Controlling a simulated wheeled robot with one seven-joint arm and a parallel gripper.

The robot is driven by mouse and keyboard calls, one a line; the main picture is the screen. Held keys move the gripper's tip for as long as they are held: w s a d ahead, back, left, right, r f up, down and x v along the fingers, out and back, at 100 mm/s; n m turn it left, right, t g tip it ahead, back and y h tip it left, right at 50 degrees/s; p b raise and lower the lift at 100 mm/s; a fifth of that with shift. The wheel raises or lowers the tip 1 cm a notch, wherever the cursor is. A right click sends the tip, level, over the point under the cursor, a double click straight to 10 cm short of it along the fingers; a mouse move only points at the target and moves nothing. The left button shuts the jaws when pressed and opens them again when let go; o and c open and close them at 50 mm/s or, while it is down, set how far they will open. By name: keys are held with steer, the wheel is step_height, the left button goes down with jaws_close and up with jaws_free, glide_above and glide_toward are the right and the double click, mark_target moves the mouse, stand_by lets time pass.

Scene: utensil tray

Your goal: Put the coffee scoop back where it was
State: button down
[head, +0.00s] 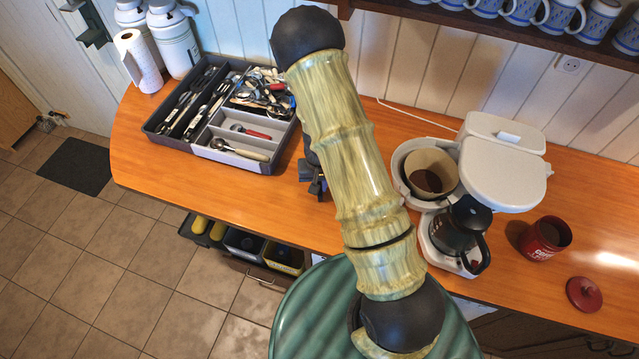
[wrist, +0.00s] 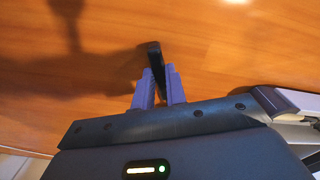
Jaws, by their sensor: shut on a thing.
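My gripper (head: 316,182) is low over the counter, just right of the utensil tray (head: 284,152), and partly hidden by my arm in the head view. In the wrist view its purple fingers (wrist: 158,88) are shut on a dark, narrow, handle-like piece, which I take for the coffee scoop (wrist: 153,52). Its bowl does not show. The tray has dark compartments on the left with cutlery, a heap of utensils at the back right, and light grey front compartments. These hold a red-handled utensil (head: 251,132) and a light-handled spoon (head: 240,150).
Right of my arm stand a white coffee maker (head: 500,165) with coffee in its filter (head: 430,172), a black carafe (head: 460,228), an open red can (head: 545,237) and its red lid (head: 584,294). A paper roll (head: 138,60) and canisters (head: 174,38) stand behind the tray.

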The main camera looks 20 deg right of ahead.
steer(key=shift+f, duration=0.15)
steer(key=c, duration=1.4)
jaws_free()
steer(key=shift+c, duration=0.2)
step_height(320, 180, up, 12)
steer(key=shift+r, duration=0.2)
steer(key=shift+s, duration=0.1)
